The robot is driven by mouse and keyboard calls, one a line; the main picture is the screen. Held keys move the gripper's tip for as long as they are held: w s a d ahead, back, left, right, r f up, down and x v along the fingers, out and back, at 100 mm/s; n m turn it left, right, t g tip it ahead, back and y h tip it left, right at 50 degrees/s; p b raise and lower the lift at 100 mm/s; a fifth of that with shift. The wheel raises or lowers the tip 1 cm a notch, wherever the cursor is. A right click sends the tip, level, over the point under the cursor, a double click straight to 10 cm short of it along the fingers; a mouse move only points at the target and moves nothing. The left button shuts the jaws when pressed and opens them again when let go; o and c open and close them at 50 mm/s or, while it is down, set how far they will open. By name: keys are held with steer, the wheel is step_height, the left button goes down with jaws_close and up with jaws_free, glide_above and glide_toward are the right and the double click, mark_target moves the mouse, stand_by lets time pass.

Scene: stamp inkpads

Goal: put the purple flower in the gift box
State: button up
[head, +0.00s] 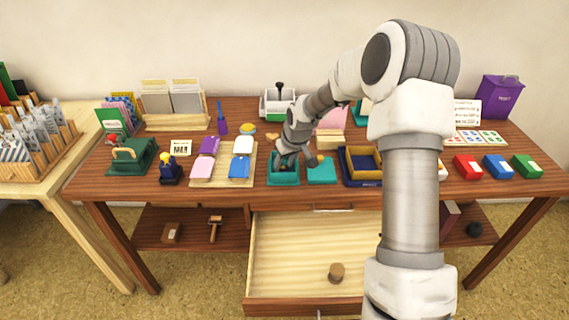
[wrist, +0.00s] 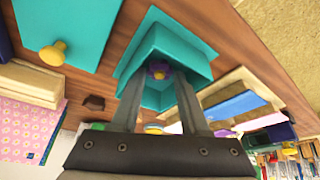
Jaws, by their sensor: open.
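The open teal box (head: 283,182), which looks like the gift box, stands near the table's front edge; it also shows in the wrist view (wrist: 150,40). Its teal lid (head: 321,176) lies beside it on the right, and the lid's yellow knob (wrist: 53,53) shows in the wrist view. A small purple thing, apparently the purple flower (wrist: 160,70), is inside the teal box. My gripper (head: 286,158) reaches down over the box. Its two fingers (wrist: 158,85) are apart, with the purple thing seen between them, not clamped. In the head view my gripper hides the box's inside.
A navy box with a yellow inside (head: 361,165) stands right of the lid. A pale board (head: 223,165) with coloured pads is on the left. My arm crosses the table's right half. An open drawer (head: 300,250) juts out below the front edge, holding a brown stamp (head: 337,272).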

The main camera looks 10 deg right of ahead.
steer(key=p+v, duration=0.2)
steer(key=v, duration=1)
